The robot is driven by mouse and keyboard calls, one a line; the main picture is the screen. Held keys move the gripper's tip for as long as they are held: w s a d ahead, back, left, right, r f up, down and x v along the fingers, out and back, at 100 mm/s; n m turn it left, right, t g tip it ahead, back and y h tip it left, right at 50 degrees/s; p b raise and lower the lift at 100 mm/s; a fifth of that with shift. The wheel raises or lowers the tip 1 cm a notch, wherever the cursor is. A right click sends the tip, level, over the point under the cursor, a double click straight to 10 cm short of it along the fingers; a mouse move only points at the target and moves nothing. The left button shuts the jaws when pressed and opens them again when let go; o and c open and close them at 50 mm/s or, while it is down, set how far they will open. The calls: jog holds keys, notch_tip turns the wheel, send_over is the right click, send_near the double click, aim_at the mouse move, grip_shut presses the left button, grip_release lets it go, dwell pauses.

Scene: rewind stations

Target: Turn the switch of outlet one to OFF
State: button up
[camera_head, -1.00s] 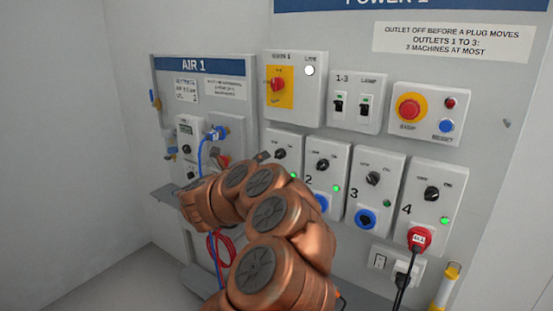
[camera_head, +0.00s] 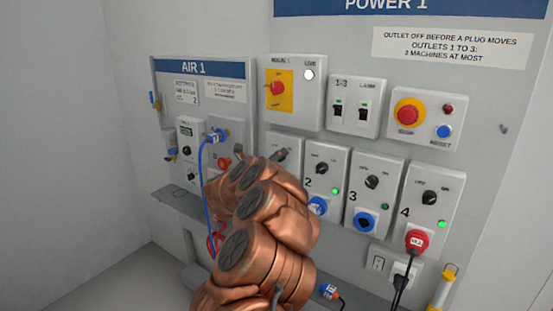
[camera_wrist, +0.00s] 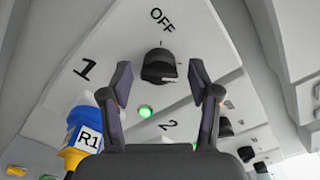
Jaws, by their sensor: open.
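Outlet one is a pale box (camera_wrist: 205,35) on the wall panel, marked 1, with OFF printed by its switch. The switch is a black rotary knob (camera_wrist: 158,66) in the wrist view. A green lamp (camera_wrist: 145,111) on the box is lit. A blue and yellow plug marked R1 (camera_wrist: 85,130) sits at the box's lower left. My gripper (camera_wrist: 160,78) is open, with one finger on each side of the knob in the picture; contact cannot be told. In the head view my arm hides most of outlet one, including its knob, and my gripper (camera_head: 262,154) is partly visible.
Outlet two (camera_head: 322,168), outlet three (camera_head: 372,182) and outlet four (camera_head: 430,197) stand in a row to the right. A red stop button (camera_head: 409,112) and two small switches (camera_head: 351,110) are above. The AIR 1 panel (camera_head: 206,69) is to the left.

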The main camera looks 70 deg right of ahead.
jog(key=c, duration=1.1)
jog(key=shift+n, duration=0.3)
jog(key=n+p, duration=0.5)
jog(key=n, duration=1.2)
jog(key=shift+r, duration=0.1)
jog(key=shift+n, duration=0.4)
